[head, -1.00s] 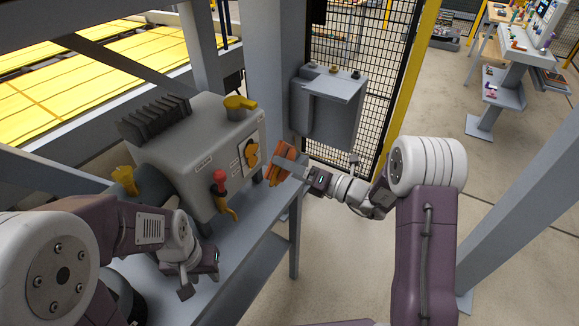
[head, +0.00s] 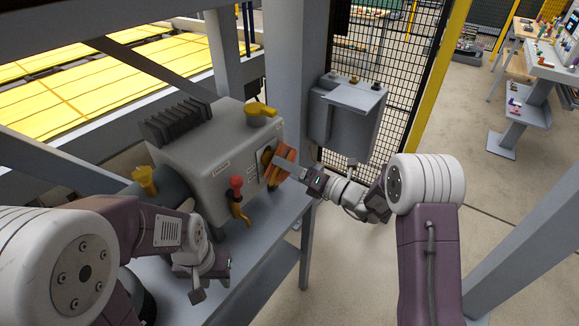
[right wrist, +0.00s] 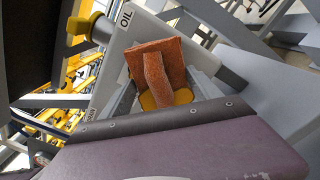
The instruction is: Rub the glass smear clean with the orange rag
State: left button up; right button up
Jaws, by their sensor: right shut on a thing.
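My right gripper (head: 284,164) is shut on the orange rag (head: 279,167), holding it up at the right face of the grey machine (head: 205,165). The rag covers part of a round amber glass (head: 265,161) on that face. The smear cannot be made out. My left gripper (head: 207,283) hangs low over the bench at the machine's near side; its jaw opening is unclear.
A red-knobbed lever (head: 237,190) and a yellow handle (head: 260,110) stick out from the machine near the rag. The grey bench (head: 262,248) lies below. A grey box (head: 345,120) on a post is behind my right gripper. Open floor lies to the right.

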aim_at(275, 172)
jog(key=shift+x, duration=1.05)
pick_arm(q)
jog(key=shift+f, duration=0.25)
pick_arm(e)
jog(key=shift+s+a, duration=0.55)
jog(key=shift+s, duration=0.35)
jog(key=shift+s+a, duration=0.55)
jog(key=shift+s, duration=0.3)
pick_arm(q)
jog(key=shift+b, duration=0.3)
pick_arm(e)
jog(key=shift+w+a, duration=0.1)
pick_arm(q)
jog(key=shift+r, duration=0.2)
pick_arm(e)
jog(key=shift+w+d, duration=1.3)
jog(key=shift+w, duration=0.3)
pick_arm(q)
jog(key=shift+r+p, duration=0.2)
jog(key=shift+p, duration=0.2)
pick_arm(e)
jog(key=v, duration=0.6)
